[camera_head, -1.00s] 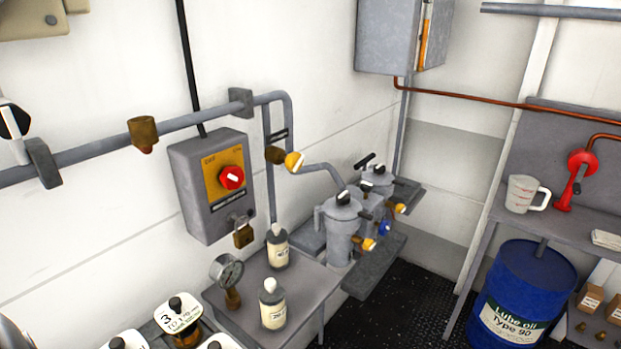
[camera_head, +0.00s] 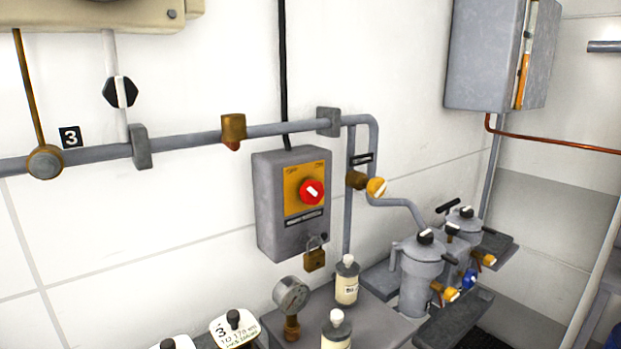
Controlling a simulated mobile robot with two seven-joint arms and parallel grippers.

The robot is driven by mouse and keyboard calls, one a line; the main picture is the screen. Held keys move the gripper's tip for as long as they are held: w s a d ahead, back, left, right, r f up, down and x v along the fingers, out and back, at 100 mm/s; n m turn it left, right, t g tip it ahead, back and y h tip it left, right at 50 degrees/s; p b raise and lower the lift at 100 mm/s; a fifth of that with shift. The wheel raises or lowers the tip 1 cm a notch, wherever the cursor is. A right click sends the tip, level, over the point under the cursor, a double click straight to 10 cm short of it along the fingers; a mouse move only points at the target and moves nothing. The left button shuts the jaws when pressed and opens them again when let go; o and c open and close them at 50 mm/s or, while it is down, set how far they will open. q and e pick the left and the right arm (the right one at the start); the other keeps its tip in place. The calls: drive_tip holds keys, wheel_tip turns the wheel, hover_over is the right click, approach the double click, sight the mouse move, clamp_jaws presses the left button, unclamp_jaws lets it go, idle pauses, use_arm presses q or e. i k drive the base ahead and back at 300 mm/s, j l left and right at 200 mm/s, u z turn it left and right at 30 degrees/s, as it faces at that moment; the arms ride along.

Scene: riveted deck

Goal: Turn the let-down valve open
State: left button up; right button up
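Which valve is the let-down valve I cannot tell, as its label is not readable. A brass valve with a yellow knob (camera_head: 376,187) sits on the grey pipe right of the switch box, below a small black label (camera_head: 362,159); a white bar crosses the knob at a slant. A black knob with an upright white bar (camera_head: 120,92) sits on a thin white pipe at the upper left. Several yellow knobs and a blue knob (camera_head: 469,278) show on the grey filter housings (camera_head: 420,265) at the right. Neither of my grippers is in view.
A grey switch box (camera_head: 290,222) with a red knob (camera_head: 312,192) and a padlock (camera_head: 315,258) hangs on the wall. Below are a pressure gauge (camera_head: 291,296) and two bottles (camera_head: 347,282) on a grey bench. A grey cabinet (camera_head: 487,55) hangs at the upper right.

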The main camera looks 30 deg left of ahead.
sight(375, 188)
drive_tip(key=i+l+u, duration=0.2)
drive_tip(key=u, duration=0.2)
drive_tip(key=i+l+u, duration=0.2)
drive_tip(key=u, duration=0.15)
drive_tip(key=i+l+u, duration=0.1)
drive_tip(key=l+u, duration=0.3)
drive_tip(key=i+l+u, duration=0.1)
drive_tip(key=l+u, duration=0.3)
